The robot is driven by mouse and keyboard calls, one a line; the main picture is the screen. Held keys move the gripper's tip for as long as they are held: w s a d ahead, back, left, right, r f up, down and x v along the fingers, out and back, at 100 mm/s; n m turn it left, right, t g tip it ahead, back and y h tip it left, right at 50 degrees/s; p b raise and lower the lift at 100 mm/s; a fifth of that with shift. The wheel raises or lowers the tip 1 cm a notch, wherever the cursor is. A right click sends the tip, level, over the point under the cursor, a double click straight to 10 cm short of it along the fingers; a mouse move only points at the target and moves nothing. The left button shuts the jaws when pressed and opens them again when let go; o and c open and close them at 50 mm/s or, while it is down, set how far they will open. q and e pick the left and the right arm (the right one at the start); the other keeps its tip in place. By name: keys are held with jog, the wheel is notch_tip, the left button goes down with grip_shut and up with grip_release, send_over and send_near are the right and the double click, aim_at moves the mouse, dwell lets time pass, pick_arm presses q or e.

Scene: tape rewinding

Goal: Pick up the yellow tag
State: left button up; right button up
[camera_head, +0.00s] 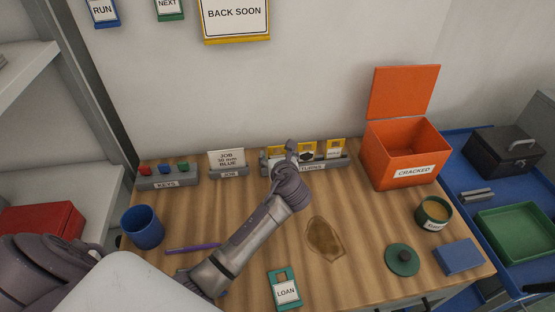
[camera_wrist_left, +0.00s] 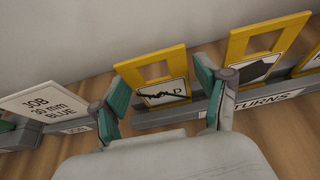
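Several yellow tags stand in the grey RETURNS rack (camera_head: 342,163) at the back of the table. In the left wrist view, the leftmost yellow tag (camera_wrist_left: 176,60) has a window and a white label with a black mark and partly readable letters. My left gripper (camera_wrist_left: 160,102) is open, with one green-padded finger on each side of that tag's lower part; I cannot tell whether they touch it. In the head view, my left gripper (camera_head: 290,158) is at the rack and hides part of it. A second yellow tag (camera_wrist_left: 250,42) stands to the right. My right gripper is not in view.
A JOB card stand (camera_head: 228,160) and KEYS block (camera_head: 168,178) are left of the rack. An orange CRACKED box (camera_head: 400,155) stands right. A blue cup (camera_head: 142,228), purple pen (camera_head: 192,248), LOAN tag (camera_head: 285,290), brown stain (camera_head: 324,238) and green lid (camera_head: 402,260) are nearer.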

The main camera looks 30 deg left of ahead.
pick_arm(q)
jog(key=c, duration=0.5)
jog(key=shift+c, duration=0.2)
notch_tip(320, 180, up, 10)
